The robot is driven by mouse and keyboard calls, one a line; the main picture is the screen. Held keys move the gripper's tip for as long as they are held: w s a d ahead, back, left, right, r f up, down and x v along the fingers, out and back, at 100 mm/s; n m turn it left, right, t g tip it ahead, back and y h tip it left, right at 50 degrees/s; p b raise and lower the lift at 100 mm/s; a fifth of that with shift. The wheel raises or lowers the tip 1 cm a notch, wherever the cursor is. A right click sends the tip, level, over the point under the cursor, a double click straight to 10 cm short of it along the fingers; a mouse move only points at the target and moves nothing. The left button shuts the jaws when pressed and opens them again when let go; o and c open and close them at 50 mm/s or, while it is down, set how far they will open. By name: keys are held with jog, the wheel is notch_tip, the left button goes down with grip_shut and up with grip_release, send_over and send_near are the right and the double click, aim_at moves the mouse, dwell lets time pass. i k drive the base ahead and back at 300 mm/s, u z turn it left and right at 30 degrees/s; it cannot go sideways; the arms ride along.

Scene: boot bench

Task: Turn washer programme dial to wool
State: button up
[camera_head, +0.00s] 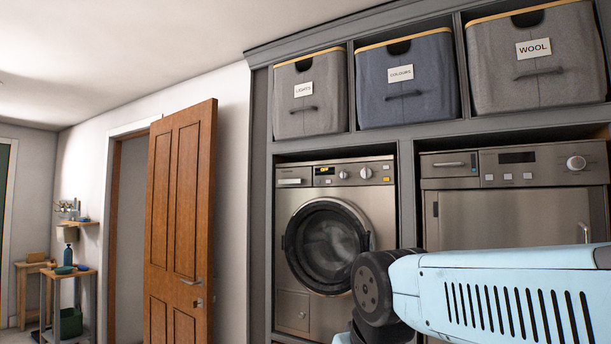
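The washer (297,305) is a steel front-loader with a round dark-rimmed glass door (328,245), standing in the grey cabinet left of the second appliance. A round knob (366,173) sits at the right end of its control panel, with a smaller round control (343,174) left of it and a small lit display between the drawer and the controls. The programme markings and the way the knob points are too small to read. My pale blue arm crosses the lower right, in front of the washer's lower right corner. My gripper is not visible.
A second steel appliance (512,212) with a white knob stands to the right, partly behind my arm. Fabric bins labelled LIGHTS (311,108), COLOURS (408,90) and WOOL (535,75) fill the shelf above. An open wooden door (180,220) stands left of the cabinet.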

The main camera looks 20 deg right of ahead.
aim_at(367, 173)
jog(key=u, duration=0.1)
jog(key=i, duration=1.25)
jog(key=z, duration=0.65)
